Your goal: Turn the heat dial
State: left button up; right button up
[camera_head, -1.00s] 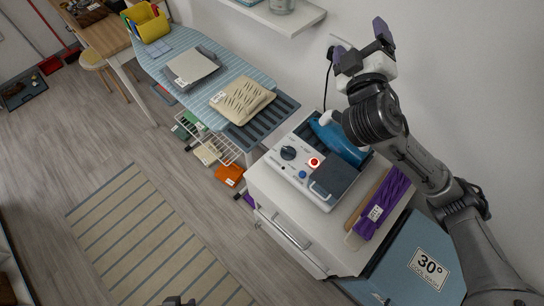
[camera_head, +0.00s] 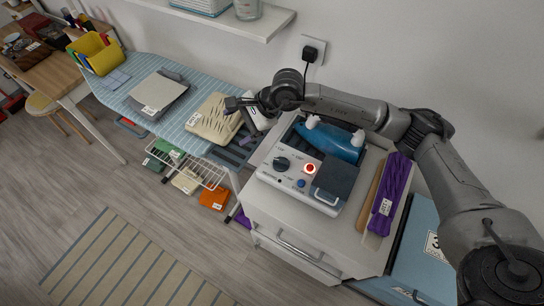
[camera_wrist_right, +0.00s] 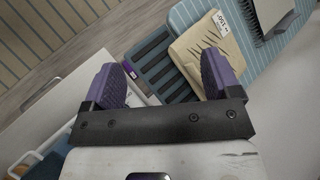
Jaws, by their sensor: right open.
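The heat dial, a black knob (camera_head: 282,164), sits on the left of the white control panel of the ironing station (camera_head: 292,180) in the head view. A lit red button (camera_head: 309,168) and a small blue button (camera_head: 301,183) are to its right. My right gripper (camera_head: 239,122) is above and left of the dial, apart from it, near the ironing board's end. The right wrist view shows its two purple fingers (camera_wrist_right: 162,76) wide apart with nothing between them. I cannot clearly make out the dial there. My left gripper is not in view.
A blue iron (camera_head: 334,139) lies on the station behind the panel, under my right arm. A purple folded cloth (camera_head: 393,190) is to the right on the white cabinet (camera_head: 268,215). A beige folded cloth (camera_head: 212,120) lies on the ironing board (camera_head: 190,75), close to the gripper.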

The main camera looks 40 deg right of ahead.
jog(key=s+d+f+n+g+h, duration=0.2)
jog(key=d+f+n+h, duration=0.1)
jog(key=d+f+h, duration=0.15)
jog(key=n+g+h, duration=0.3)
jog(key=n, duration=0.1)
send_near(282, 160)
notch_tip(282, 160, down, 7)
jog(key=shift+w+a+f+b, duration=0.15)
jog(key=shift+f+b, duration=0.1)
jog(key=shift+b, duration=0.2)
jog(key=shift+f, duration=0.85)
jog(key=c, duration=0.9)
